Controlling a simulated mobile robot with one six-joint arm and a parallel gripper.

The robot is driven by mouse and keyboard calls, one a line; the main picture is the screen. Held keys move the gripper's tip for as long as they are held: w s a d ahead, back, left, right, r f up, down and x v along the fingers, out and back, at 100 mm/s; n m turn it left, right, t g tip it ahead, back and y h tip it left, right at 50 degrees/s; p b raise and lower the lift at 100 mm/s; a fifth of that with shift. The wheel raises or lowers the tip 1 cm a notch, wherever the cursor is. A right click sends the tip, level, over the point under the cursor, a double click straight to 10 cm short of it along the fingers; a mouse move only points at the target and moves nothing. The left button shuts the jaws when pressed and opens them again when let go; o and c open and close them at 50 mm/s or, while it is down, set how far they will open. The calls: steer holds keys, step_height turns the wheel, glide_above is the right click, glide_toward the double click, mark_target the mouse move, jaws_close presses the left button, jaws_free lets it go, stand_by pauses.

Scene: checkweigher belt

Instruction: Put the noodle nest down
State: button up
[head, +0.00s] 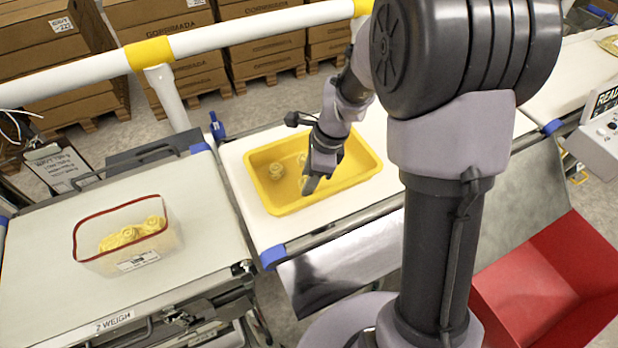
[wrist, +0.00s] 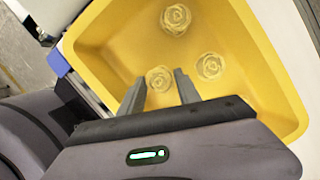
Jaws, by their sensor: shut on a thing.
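My gripper (head: 312,184) is over the yellow tray (head: 357,188), pointing down into it. In the wrist view its two fingers are shut on a pale yellow noodle nest (wrist: 159,78), one finger on each side. I cannot tell whether this nest touches the tray floor. Two other nests lie loose on the tray floor: one near the top edge of the wrist view (wrist: 175,18), and one to the right of the held nest (wrist: 210,66). In the head view a loose nest (head: 277,171) shows in the left part of the tray. My gripper partly hides the tray's middle.
A clear tub with a red rim (head: 122,265) holds several nests on the weigh belt (head: 40,285) at left. A white and yellow rail (head: 230,38) runs behind the belts. A red bin (head: 545,285) stands low at right, below a control box (head: 607,135).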

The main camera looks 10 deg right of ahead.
steer(key=o, duration=1)
steer(key=shift+f, duration=0.1)
steer(key=shift+o, duration=0.2)
steer(key=shift+r, duration=0.2)
steer(key=w+p+v, duration=0.1)
steer(key=p+v, duration=0.5)
steer(key=v, duration=0.6)
steer(key=s+a+r+n+t, duration=0.2)
steer(key=s+r+n, duration=0.4)
steer(key=s+n, duration=0.2)
steer(key=s+a+r+n+t+h, duration=0.1)
steer(key=s+a+r+n+t, duration=0.2)
steer(key=s+r+n, duration=0.4)
steer(key=s+n, duration=0.1)
steer(key=s, duration=0.3)
steer(key=shift+s+r+n, duration=0.2)
steer(key=shift+n, duration=0.1)
